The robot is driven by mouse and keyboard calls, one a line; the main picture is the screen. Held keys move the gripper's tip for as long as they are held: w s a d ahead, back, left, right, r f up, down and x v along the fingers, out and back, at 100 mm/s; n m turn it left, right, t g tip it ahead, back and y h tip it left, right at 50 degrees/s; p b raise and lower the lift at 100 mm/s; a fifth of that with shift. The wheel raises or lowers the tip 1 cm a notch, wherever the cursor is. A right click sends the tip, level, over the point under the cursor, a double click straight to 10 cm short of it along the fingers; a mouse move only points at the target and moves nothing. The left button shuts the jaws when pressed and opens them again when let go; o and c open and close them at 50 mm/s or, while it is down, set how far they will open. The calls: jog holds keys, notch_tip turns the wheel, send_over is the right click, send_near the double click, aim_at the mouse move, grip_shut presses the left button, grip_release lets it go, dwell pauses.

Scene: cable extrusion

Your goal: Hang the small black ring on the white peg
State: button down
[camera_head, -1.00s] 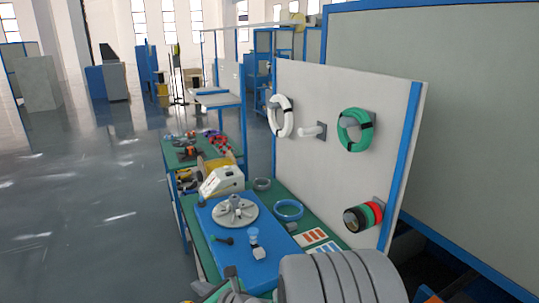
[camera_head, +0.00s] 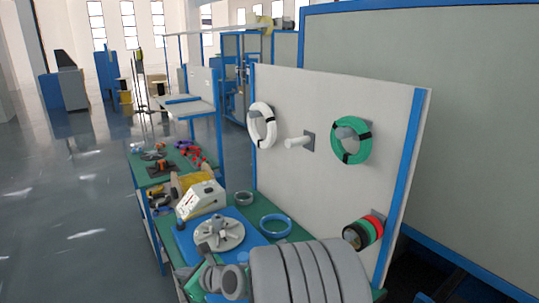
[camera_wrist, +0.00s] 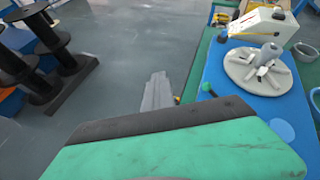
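The white peg (camera_head: 298,142) sticks out of the upright pale panel in the head view, between a white coil and a green coil, with nothing hanging on it. A black ring (camera_head: 351,238) is at the near end of a lower-right holder, beside green and red rings; I cannot tell whether it is the small one. My arm fills the bottom of the head view, and the gripper is mostly hidden there. In the wrist view a green and black part fills the foreground. A narrow grey shape (camera_wrist: 157,92) beyond it may be my gripper's end; its opening is unclear.
The bench holds a blue mat (camera_wrist: 225,70) with a grey spoked disc (camera_head: 220,235), a white machine (camera_head: 203,198), a blue ring (camera_head: 275,225) and a grey ring (camera_head: 244,198). Dark spools (camera_wrist: 55,50) stand at left in the wrist view. The floor between is clear.

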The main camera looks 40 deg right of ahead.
jog(key=w+d+r+n+h, duration=0.25)
jog(key=d+r, duration=0.35)
jog(key=d, duration=0.3)
jog(key=w+d+r+n+g+h, duration=0.1)
jog(key=w+d+r+n+h, duration=0.15)
jog(key=d+r, duration=0.45)
jog(key=w+d+r+n+h, duration=0.1)
jog(key=w+d+r+n, duration=0.2)
jog(key=d, duration=0.8)
jog(key=s+d+r+n+h, duration=0.1)
jog(key=s+d+r+h, duration=0.2)
jog(key=d+r, duration=0.6)
jog(key=s+d+f+p, duration=0.1)
jog(key=d+p, duration=0.6)
jog(key=d, duration=0.6)
jog(key=shift+s+d+p, duration=0.4)
jog(key=c, duration=1.7)
grip_release()
